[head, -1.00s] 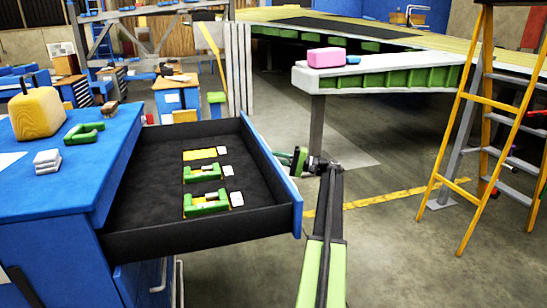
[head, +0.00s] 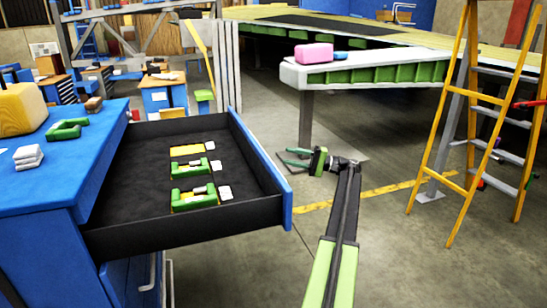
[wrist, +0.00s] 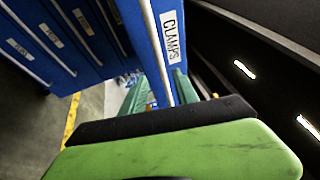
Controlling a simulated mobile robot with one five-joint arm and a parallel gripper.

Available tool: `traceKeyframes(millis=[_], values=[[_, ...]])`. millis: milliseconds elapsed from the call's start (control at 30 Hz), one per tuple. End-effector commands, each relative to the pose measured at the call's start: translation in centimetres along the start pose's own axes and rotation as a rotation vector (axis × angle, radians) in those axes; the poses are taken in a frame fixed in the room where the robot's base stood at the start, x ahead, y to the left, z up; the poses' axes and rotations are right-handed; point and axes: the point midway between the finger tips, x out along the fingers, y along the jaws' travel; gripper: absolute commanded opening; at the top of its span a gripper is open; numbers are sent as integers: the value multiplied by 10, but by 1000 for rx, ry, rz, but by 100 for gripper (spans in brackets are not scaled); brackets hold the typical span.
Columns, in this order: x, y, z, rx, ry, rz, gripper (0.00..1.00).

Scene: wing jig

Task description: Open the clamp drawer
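The clamp drawer (head: 130,200) stands pulled far out of the blue cabinet (head: 60,165). Green clamps (head: 193,195) and a yellow item (head: 190,150) lie on its black floor. Its blue front panel (head: 262,160) bears a "CLAMPS" label (wrist: 172,36) in the wrist view. My gripper (head: 287,157) is just beyond the front panel in the head view, with its two teal fingers spread and nothing seen between them. In the wrist view the fingers (wrist: 160,95) show on both sides of the panel's edge; I cannot tell whether they touch it.
On the cabinet top are a green clamp (head: 67,129), white blocks (head: 28,156) and a yellow block (head: 22,110). A yellow ladder (head: 466,120) stands at the right. The wing jig (head: 375,72) with a pink box (head: 314,53) is behind.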

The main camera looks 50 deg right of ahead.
Motion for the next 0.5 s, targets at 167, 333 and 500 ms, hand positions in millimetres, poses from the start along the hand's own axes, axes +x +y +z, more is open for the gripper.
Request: traceKeyframes(millis=[167,333,500], values=[[-38,1,-1,0,0,0,36],[-53,0,0,0,-1,0,36],[-55,0,1,0,-2,0,36]])
